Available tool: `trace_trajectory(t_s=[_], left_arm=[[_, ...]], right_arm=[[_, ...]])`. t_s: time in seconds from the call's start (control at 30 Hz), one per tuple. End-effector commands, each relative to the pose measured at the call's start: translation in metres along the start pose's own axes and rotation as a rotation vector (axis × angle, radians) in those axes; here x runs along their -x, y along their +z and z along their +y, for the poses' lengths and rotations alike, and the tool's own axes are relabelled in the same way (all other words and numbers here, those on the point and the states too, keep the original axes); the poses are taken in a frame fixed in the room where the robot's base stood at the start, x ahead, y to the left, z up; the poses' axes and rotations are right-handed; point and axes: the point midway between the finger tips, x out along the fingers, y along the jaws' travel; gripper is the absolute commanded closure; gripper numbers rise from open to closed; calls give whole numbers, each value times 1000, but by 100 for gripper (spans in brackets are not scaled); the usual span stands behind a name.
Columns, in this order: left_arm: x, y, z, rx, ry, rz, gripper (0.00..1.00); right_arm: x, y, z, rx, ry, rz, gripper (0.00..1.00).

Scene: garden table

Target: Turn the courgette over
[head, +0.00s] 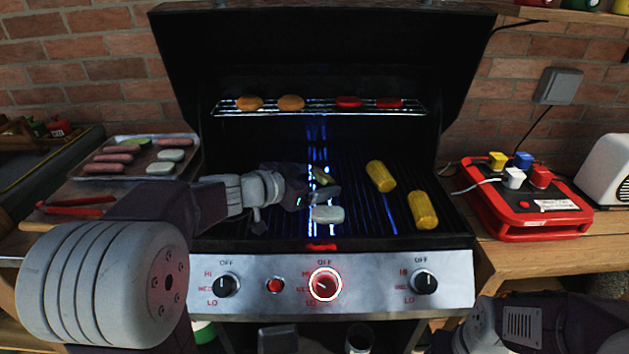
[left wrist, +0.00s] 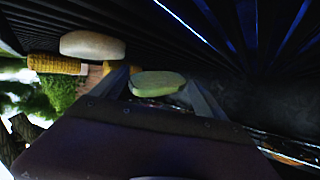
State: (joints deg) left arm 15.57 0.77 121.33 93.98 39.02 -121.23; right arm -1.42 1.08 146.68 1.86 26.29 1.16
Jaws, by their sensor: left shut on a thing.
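The courgette slice is pale green and oval. In the left wrist view the courgette (left wrist: 158,84) sits between the two finger ends of my left gripper (left wrist: 157,90). In the head view a green edge of the courgette (head: 321,174) shows at the fingers of my left gripper (head: 326,186), over the middle of the grill. This gripper is shut on the slice and partly hides it. I cannot tell whether the slice touches the bars. My right arm shows at the lower right, but its gripper is out of view.
A pale oval piece (head: 328,214) lies on the grill (head: 360,225) just in front of my left gripper. Two corn cobs (head: 423,210) lie to the right. Buns and red slices lie on the upper rack (head: 320,108). A tray (head: 80,172) with sausages stands left; a red box (head: 530,218) stands right.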

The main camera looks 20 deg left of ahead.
Motion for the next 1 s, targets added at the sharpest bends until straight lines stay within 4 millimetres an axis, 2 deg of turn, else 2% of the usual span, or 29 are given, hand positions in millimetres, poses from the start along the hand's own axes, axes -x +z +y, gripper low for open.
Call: trace_trajectory(t_s=[0.13,0.17,0.2,0.47,0.57,0.8,1.0], left_arm=[[-2,4,0,0,0,1,61],[-1,3,0,0,0,1,10],[-1,3,0,0,0,0,0],[1,2,0,1,-1,0,0],[16,2,-1,0,-4,2,0],[69,2,-1,1,-7,1,0],[89,3,0,1,-2,0,0]], right_arm=[[-6,1,0,0,0,0,37],[-5,0,0,0,0,0,37],[-4,0,0,0,0,0,37],[-4,0,0,0,0,0,37],[-3,0,0,0,0,0,37],[0,0,0,0,0,0,37],[0,0,0,0,0,0,37]])
